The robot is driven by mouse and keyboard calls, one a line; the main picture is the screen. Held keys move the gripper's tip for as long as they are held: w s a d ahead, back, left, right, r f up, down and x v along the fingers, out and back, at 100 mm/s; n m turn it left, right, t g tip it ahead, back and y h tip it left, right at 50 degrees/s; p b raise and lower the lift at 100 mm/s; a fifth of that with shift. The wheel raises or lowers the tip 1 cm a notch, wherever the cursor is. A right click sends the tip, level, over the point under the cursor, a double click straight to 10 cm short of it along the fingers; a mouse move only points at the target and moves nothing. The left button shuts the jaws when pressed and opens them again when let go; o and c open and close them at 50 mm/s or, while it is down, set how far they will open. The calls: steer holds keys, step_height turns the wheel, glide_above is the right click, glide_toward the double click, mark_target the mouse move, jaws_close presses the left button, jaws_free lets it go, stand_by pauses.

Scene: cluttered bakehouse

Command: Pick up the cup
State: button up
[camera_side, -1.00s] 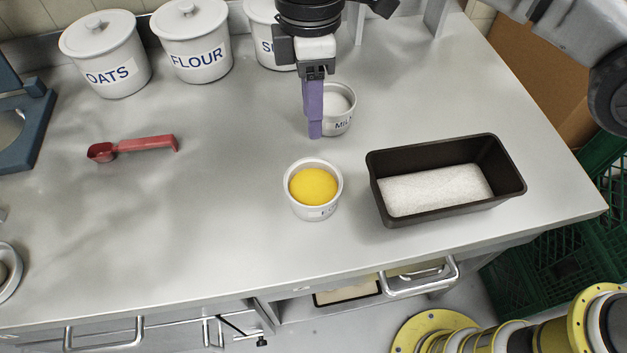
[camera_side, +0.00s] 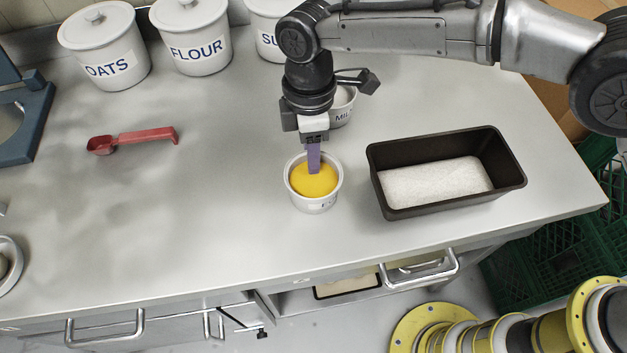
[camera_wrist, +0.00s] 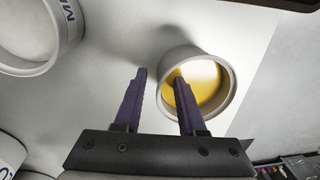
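A small white cup (camera_side: 308,205) with yellow contents stands upright on the counter, left of the loaf tin. Its label is only partly readable. In the wrist view the cup (camera_wrist: 230,98) is right of centre. My gripper (camera_side: 314,172) points down at the cup, its purple fingertips over the yellow contents in the side view. In the wrist view the fingers of my gripper (camera_wrist: 160,75) are apart with nothing held. One finger overlaps the cup's opening and the other is outside its left rim. I cannot tell whether the fingertips touch the cup.
A second white cup (camera_side: 343,117) marked MILK stands behind, partly hidden by my gripper. A dark loaf tin (camera_side: 445,203) with white contents is to the right. A red scoop (camera_side: 140,138) and lidded canisters (camera_side: 200,50) are left and behind. The counter left of the cup is clear.

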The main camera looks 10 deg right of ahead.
steer(key=shift+f, duration=0.35)
steer(key=shift+c, duration=0.3)
jaws_close()
steer(key=shift+r, duration=0.1)
stand_by(0.9)
